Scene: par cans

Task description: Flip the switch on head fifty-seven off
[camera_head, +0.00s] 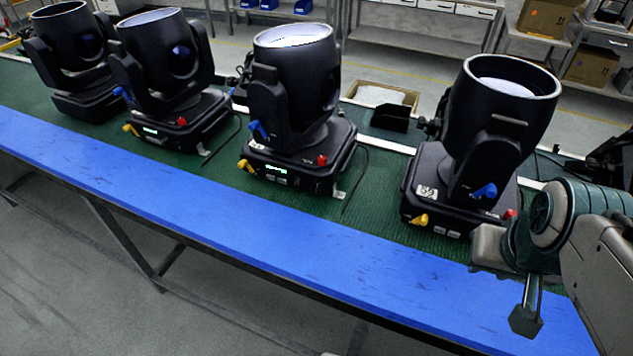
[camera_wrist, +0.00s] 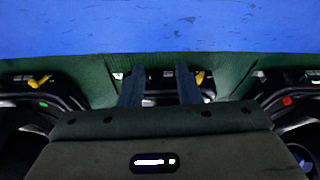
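Four black moving-head lights stand in a row on the bench in the head view: far left (camera_head: 75,60), second (camera_head: 165,75), third (camera_head: 293,95) and right (camera_head: 485,140). The right one has a label reading 59; I cannot read the others, so I cannot tell which is fifty-seven. Red knobs show on the second (camera_head: 181,121), third (camera_head: 321,159) and right light (camera_head: 510,213). The second and third have lit displays.
Yellow levers (camera_head: 419,220) and blue levers (camera_head: 484,191) stick out from the lights. The blue front strip (camera_head: 250,230) of the bench is clear. Green matting (camera_head: 225,172) lies under the lights. Shelves and cardboard boxes (camera_head: 547,15) stand behind.

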